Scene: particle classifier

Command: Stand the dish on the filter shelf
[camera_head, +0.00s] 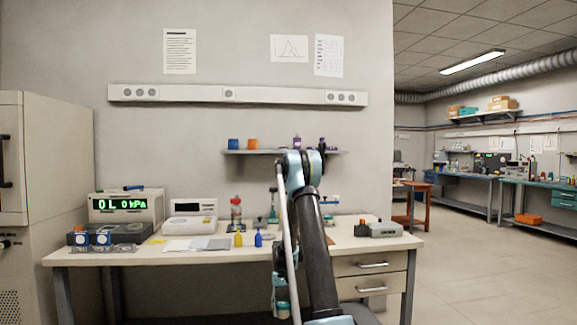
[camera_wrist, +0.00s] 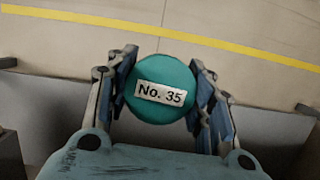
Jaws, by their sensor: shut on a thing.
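A round teal dish (camera_wrist: 160,88) with a white label reading "No. 35" shows in the wrist view. My gripper (camera_wrist: 164,72) is shut on it, with one finger at its left side and one at its right. In the head view my arm blocks part of the bench, and the dish cannot be made out there. A narrow shelf (camera_head: 265,152) is fixed to the wall above the bench. It bears a blue cup (camera_head: 233,144) and an orange cup (camera_head: 252,144) at its left, and purple items (camera_head: 297,142) further right. No marking names it as the filter shelf.
The bench (camera_head: 75,259) carries a pressure display (camera_head: 125,206), a white instrument (camera_head: 193,217), small bottles (camera_head: 238,239) and a grey box (camera_head: 385,230). A tall cabinet (camera_head: 45,180) stands at left. Open floor (camera_head: 480,280) lies at right. The wrist view shows a yellow floor line (camera_wrist: 100,22).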

